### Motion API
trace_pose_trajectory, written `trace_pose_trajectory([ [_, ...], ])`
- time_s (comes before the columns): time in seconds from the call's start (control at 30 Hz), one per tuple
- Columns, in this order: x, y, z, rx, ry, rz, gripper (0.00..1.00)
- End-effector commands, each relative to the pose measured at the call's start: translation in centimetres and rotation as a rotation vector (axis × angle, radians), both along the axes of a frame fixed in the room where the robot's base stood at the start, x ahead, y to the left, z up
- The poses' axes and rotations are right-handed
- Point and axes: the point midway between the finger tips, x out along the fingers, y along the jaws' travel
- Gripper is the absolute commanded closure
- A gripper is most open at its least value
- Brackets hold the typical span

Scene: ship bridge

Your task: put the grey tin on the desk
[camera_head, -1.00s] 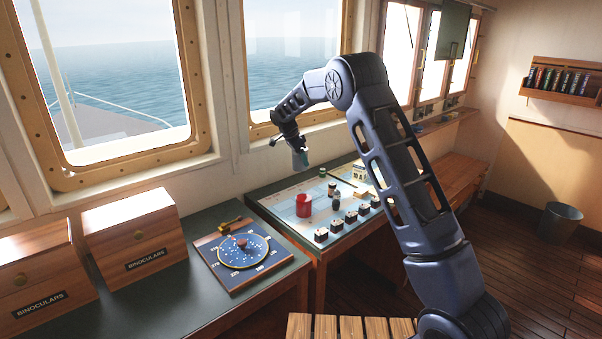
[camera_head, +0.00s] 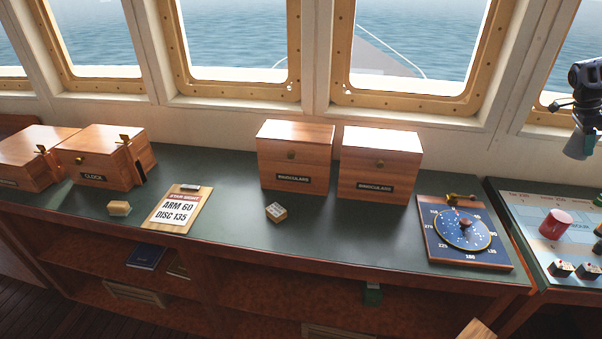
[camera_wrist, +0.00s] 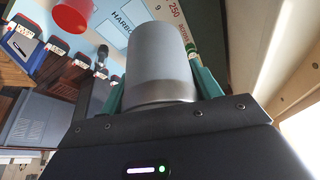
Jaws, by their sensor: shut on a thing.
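The grey tin (camera_wrist: 160,62) is a plain cylinder filling the middle of the wrist view. My gripper (camera_wrist: 160,92) is shut on it, with a green finger on each side. In the head view the tin (camera_head: 577,147) hangs below my gripper (camera_head: 587,133) at the right edge, held in the air near the chart table. The desk (camera_head: 335,225) is a long dark green top with wooden edges across the middle of the head view, left of my gripper.
Two binoculars boxes (camera_head: 295,160) stand at the desk's back. A blue disc board (camera_head: 440,255), a small block (camera_head: 276,212), a clipboard (camera_head: 178,212) and a clock box (camera_head: 100,160) are also on it. A red cup (camera_head: 555,225) stands on the chart table (camera_head: 525,210). Desk space between them is bare.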

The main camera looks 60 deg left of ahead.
Motion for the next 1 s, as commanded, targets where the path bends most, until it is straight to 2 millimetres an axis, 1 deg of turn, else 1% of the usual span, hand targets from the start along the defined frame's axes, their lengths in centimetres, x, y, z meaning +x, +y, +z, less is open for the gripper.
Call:
trace_pose_trajectory([
  [0.03,-1.0,2.1,-0.1,0.0,0.002,0.014,0.66],
  [0.2,-4.6,8.6,-0.1,0.001,0.001,0.041,0.66],
  [0.27,-6.0,10.9,-0.1,0.001,0.0,0.051,0.66],
  [0.3,-7.0,12.4,-0.2,0.001,0.0,0.057,0.66],
  [0.37,-8.6,14.5,-0.2,0.0,0.001,0.068,0.66],
  [0.4,-9.6,15.9,-0.2,0.002,0.001,0.073,0.66],
  [0.47,-11.3,17.9,-0.2,0.001,0.001,0.083,0.66],
  [0.5,-12.4,19.3,-0.2,0.001,0.002,0.089,0.66],
  [0.57,-14.2,21.3,-0.3,0.002,0.001,0.1,0.66],
  [0.6,-15.4,22.5,-0.3,0.0,0.002,0.105,0.66],
  [0.7,-18.1,25.3,-0.3,0.001,0.0,0.12,0.66],
  [0.8,-20.5,27.3,-0.3,-0.002,0.001,0.13,0.66],
  [0.9,-22.2,28.8,-0.4,-0.001,0.0,0.138,0.66],
  [1.0,-23.3,29.7,-0.4,-0.001,0.0,0.143,0.66],
])
